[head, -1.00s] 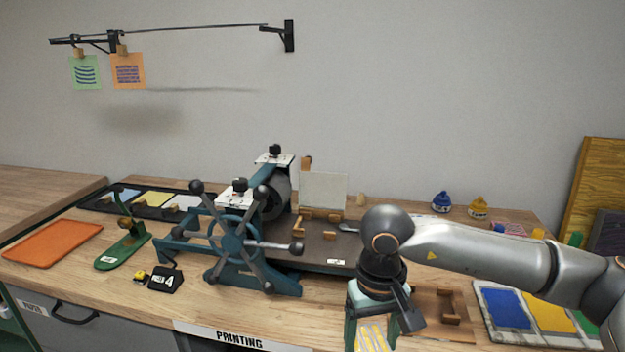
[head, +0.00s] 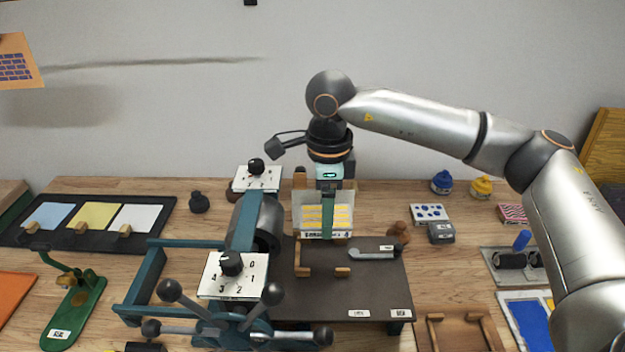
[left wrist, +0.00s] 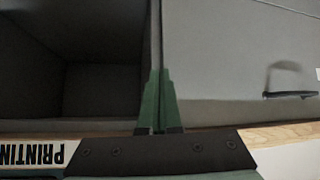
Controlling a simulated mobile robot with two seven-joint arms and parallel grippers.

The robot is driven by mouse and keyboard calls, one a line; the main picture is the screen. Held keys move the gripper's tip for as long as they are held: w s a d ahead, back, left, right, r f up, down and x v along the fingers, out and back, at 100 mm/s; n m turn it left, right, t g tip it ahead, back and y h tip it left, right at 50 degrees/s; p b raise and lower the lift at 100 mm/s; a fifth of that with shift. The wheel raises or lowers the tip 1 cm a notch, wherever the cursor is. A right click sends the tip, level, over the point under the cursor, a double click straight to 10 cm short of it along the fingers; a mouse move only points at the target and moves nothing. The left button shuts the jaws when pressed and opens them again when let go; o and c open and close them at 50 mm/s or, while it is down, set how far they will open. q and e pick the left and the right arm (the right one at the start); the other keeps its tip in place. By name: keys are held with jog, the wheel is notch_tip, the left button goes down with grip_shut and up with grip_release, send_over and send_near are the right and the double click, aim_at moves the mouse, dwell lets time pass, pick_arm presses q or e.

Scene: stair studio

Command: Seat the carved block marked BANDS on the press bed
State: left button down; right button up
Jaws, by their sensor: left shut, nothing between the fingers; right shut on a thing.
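The carved block (head: 312,217), with yellow bands on its face, is in my right gripper (head: 327,228). It is held upright with its face towards the head camera, over the far part of the dark press bed (head: 375,290). A label at its lower edge is too small to read surely. The bed carries wooden corner stops (head: 301,262) and a small wooden piece (head: 342,272), nearer than the block. I cannot tell the block's height above the bed. My left gripper (left wrist: 158,100) is shut and empty before grey drawers in the left wrist view.
The press roller (head: 268,225) and dial plates (head: 232,275) stand left of the bed; the dark spoked wheel (head: 250,325) is in front. A grey lever (head: 373,253) lies on the bed's right. A brown wooden tray (head: 460,335) sits right of the bed.

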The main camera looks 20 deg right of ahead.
jog(key=shift+w+r, duration=0.1)
jog(key=shift+w, duration=0.05)
jog(key=shift+s+f+b, duration=0.25)
jog(key=shift+f+b, duration=0.15)
jog(key=shift+f, duration=0.1)
jog(key=shift+w+f+b, duration=0.1)
jog(key=shift+f+b, duration=1.65)
jog(key=shift+f, duration=1.5)
jog(key=shift+b, duration=0.45)
jog(key=shift+f+b, duration=0.95)
jog(key=shift+f, duration=0.2)
jog(key=o, duration=1.3)
